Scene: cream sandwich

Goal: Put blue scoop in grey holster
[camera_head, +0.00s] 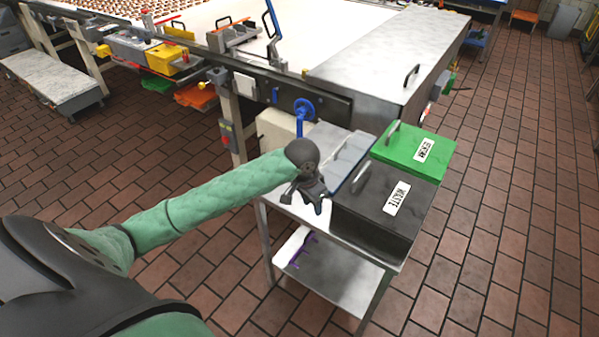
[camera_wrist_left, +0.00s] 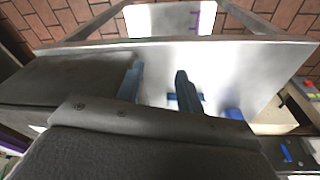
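My left gripper (camera_head: 312,192) is over the near left part of a metal cart. Small blue parts (camera_wrist_left: 184,99) lie low on the cart top behind the right finger. They may belong to the blue scoop, but its shape is mostly hidden by my gripper. A grey sloped container (camera_head: 347,154) stands on the cart behind my gripper; I cannot tell whether it is the grey holster. My right gripper is not in view.
A black waste bin (camera_head: 385,222) and a green-lidded bin (camera_head: 425,158) stand close to the right of my gripper. The cart's lower shelf (camera_head: 335,283) holds a purple item. The brick floor at right is clear.

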